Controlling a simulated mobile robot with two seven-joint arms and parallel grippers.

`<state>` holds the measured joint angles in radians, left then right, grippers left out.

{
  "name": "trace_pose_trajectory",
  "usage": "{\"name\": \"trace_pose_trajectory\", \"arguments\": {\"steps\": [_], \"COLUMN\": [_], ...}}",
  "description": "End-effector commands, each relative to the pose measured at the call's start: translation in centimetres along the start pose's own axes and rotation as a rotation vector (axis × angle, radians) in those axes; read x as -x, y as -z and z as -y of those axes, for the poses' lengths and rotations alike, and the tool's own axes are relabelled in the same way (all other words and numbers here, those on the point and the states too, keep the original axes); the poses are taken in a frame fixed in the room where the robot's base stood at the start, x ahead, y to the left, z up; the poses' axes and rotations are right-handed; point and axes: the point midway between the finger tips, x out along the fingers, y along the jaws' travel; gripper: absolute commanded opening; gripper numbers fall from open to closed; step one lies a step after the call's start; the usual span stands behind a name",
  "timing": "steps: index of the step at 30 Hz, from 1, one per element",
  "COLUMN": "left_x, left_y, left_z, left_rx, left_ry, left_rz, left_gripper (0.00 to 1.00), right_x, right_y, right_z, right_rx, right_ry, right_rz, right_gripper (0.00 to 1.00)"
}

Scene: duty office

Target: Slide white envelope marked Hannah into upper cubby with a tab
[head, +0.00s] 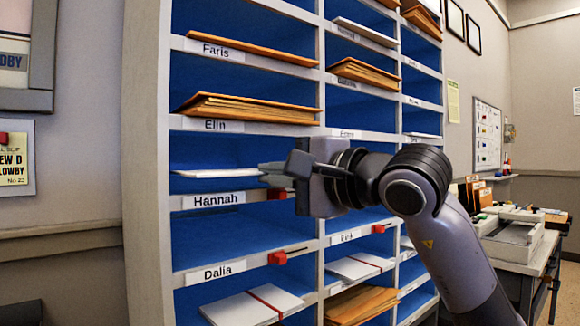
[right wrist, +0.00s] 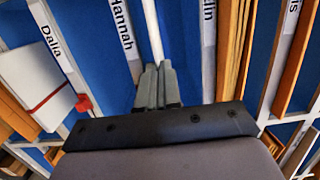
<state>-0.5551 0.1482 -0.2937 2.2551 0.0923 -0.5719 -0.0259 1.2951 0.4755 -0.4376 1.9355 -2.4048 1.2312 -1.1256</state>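The white envelope (head: 217,173) is seen edge-on, lying level inside the cubby above the "Hannah" label (head: 213,200), a little above the shelf board. It also shows as a thin white strip in the right wrist view (right wrist: 152,32). No name on it can be read. My right gripper (head: 274,172) is at the cubby's front right, its fingers shut on the envelope's near end (right wrist: 157,85). A red tab (head: 280,193) sits on the shelf edge just below the fingers. My left gripper is not in view.
Brown envelopes (head: 250,108) fill the "Elin" cubby above. The "Dalia" shelf edge has a red tab (head: 278,258), and white envelopes with a red band (head: 252,306) lie below it. An upright divider (head: 322,225) stands right of these cubbies. A desk (head: 520,240) is at the right.

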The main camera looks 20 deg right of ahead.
Motion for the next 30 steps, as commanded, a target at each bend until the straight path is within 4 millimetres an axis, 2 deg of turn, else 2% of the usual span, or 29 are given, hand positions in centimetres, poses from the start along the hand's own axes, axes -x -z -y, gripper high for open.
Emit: {"name": "trace_pose_trajectory", "arguments": {"steps": [9, 11, 15, 28, 30], "left_x": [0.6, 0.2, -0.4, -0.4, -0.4], "left_y": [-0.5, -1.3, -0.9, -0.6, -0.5], "left_z": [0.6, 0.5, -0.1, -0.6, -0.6], "left_rx": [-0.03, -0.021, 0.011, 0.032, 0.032], "left_ry": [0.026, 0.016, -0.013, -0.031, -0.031], "left_rz": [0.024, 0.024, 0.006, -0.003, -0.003], "left_gripper": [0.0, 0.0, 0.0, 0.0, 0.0], "right_x": [-3.0, -3.0, -3.0, -2.9, -2.9], "right_y": [0.5, 0.5, 0.4, 0.5, 0.5], "right_z": [-0.4, -1.4, -2.0, -2.2, -2.2], "right_rx": [0.0, 0.002, 0.002, 0.001, 0.001], "right_ry": [-0.001, 0.0, 0.0, 0.001, 0.001], "right_rz": [-0.001, -0.001, 0.0, 0.0, 0.0], "right_gripper": [0.0, 0.0, 0.0, 0.0, 0.23]}}
